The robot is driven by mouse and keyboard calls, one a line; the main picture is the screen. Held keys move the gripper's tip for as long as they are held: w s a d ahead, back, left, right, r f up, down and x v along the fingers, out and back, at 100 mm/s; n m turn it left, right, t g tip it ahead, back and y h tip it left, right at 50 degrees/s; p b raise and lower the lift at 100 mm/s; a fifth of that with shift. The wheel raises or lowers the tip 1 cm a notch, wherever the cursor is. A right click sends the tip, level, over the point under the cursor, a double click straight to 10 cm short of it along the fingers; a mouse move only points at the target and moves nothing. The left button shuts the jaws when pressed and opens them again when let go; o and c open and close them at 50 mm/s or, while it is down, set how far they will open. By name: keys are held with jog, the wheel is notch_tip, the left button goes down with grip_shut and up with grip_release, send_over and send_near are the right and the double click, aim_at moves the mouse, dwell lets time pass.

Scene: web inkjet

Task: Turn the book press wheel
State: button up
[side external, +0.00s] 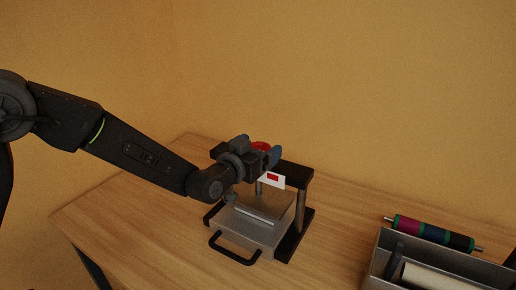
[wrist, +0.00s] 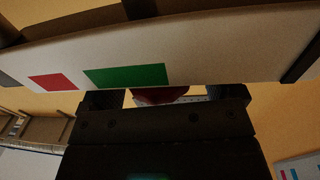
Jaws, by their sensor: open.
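The book press (side external: 297,222) stands on the table with a black frame and a grey block between its posts. Its red wheel (side external: 261,146) is at the top, mostly hidden behind my gripper (side external: 264,155). My gripper is open at the wheel. In the wrist view, a red part of the wheel (wrist: 160,95) shows between the fingers of my gripper (wrist: 155,98); contact cannot be told. A pale bar with red and green patches (wrist: 220,55) crosses close in front and hides most of the wheel.
A black handle (side external: 235,250) sticks out at the press's front. A grey tray (side external: 435,262) holding a pale roll and a dark item stands at the right. A coloured roller (side external: 432,232) lies behind it. The table (side external: 130,222) is clear at the left.

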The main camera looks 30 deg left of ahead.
jog(key=s+a, duration=0.1)
jog(key=s, duration=1.2)
jog(key=shift+s, duration=0.4)
jog(key=shift+a, duration=0.15)
